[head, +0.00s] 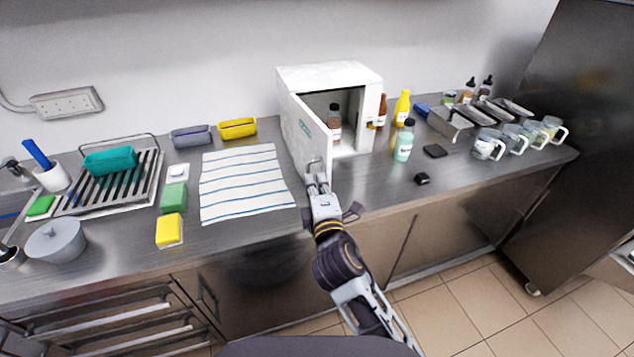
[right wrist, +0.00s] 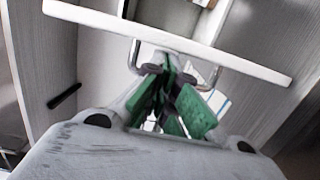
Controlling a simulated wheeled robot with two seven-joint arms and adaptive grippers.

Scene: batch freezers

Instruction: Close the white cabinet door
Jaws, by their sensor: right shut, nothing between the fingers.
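The white cabinet (head: 327,78) stands on the steel counter against the wall. Its door (head: 303,141) is open, swung out toward me on the left side, so the inside shows with a brown bottle (head: 335,125). My right gripper (head: 316,182) is at the door's handle (head: 314,163), near the door's free edge. In the right wrist view the gripper's green-padded fingers (right wrist: 172,100) are at the metal handle (right wrist: 205,78) below the door's white edge (right wrist: 170,38). The fingers are shut with nothing seen between them. My left gripper is not in view.
A striped towel (head: 243,182) lies left of the door. A mint bottle (head: 404,141), a yellow bottle (head: 402,108) and a small black item (head: 422,178) stand to the right. Sponges (head: 169,230) and a dish rack (head: 108,185) are further left. The counter before the cabinet opening is clear.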

